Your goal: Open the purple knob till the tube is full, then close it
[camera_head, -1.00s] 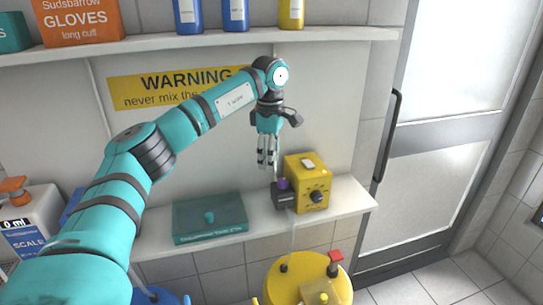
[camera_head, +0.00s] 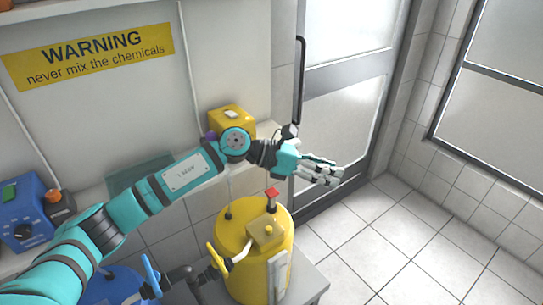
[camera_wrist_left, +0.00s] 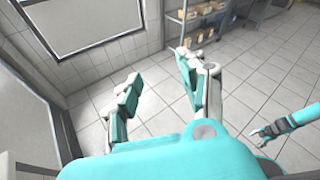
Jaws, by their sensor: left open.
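A small bit of the purple knob (camera_head: 211,136) shows at the left edge of the yellow pump box (camera_head: 232,118) on the wall shelf, mostly hidden behind my left arm. A pale, thin tube (camera_head: 230,187) runs down from there to the yellow tank (camera_head: 230,222). Its fill cannot be told. My left gripper (camera_head: 330,176) is open and empty, to the right of the box and in front of the door, apart from the knob. Its spread fingers show in the left wrist view (camera_wrist_left: 157,76). My right gripper (camera_wrist_left: 262,136) is small there, its opening unclear.
A teal box (camera_head: 140,173) lies on the shelf. The yellow tank has a red valve (camera_head: 271,194). A door handle (camera_head: 299,80) stands close above my left gripper. The tiled floor (camera_head: 420,235) at right is clear.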

